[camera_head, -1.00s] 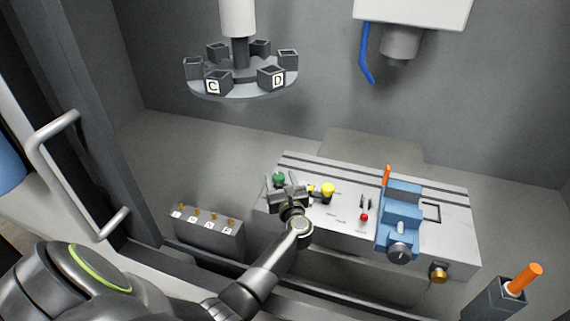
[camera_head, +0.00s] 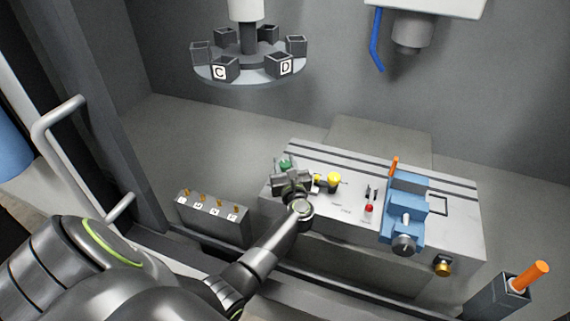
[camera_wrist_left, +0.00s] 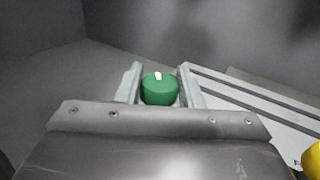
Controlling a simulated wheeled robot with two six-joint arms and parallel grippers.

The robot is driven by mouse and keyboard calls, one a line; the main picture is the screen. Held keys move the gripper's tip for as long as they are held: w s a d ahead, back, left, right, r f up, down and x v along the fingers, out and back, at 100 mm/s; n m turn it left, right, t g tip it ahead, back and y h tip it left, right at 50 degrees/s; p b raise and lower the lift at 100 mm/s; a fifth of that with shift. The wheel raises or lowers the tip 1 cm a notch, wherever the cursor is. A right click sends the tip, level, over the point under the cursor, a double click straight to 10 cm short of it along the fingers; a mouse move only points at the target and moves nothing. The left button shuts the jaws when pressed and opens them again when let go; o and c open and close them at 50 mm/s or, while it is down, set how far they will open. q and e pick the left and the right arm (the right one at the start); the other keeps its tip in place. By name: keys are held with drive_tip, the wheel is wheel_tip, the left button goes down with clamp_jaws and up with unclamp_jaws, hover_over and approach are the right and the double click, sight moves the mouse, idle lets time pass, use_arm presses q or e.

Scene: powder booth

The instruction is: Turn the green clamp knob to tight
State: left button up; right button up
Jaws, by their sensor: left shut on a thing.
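The green clamp knob (camera_head: 285,165) stands at the far left of the grey slotted table (camera_head: 460,215). It also shows in the left wrist view (camera_wrist_left: 160,90), round, with a white mark on its top pointing roughly away from the wrist. My left gripper (camera_head: 287,172) is at the knob, with one finger on each side of it in the wrist view (camera_wrist_left: 160,92), shut on it. The gripper body hides much of the knob in the head view. My right gripper is not in view.
Close right of my gripper is a yellow knob (camera_head: 333,180). Further right are a red button (camera_head: 369,208) and a blue vise (camera_head: 407,205) with an orange handle. A lettered carousel (camera_head: 250,72) hangs above. A grey box with brass pegs (camera_head: 213,218) stands left.

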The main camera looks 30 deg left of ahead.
use_arm(q)
drive_tip(key=shift+a+m+t+h, duration=0.1)
drive_tip(key=shift+m+t+h, duration=1.1)
drive_tip(key=shift+h, duration=0.3)
drive_tip(key=shift+m+h, duration=0.3)
drive_tip(key=shift+h, duration=0.1)
drive_tip(key=o, duration=0.9)
drive_tip(key=shift+o, duration=0.2)
drive_tip(key=shift+s+d+f, duration=0.1)
drive_tip(key=shift+s+d, duration=0.3)
drive_tip(key=shift+s, duration=0.05)
drive_tip(key=b+v, duration=0.3)
drive_tip(key=v, duration=1.3)
drive_tip(key=shift+f, duration=0.2)
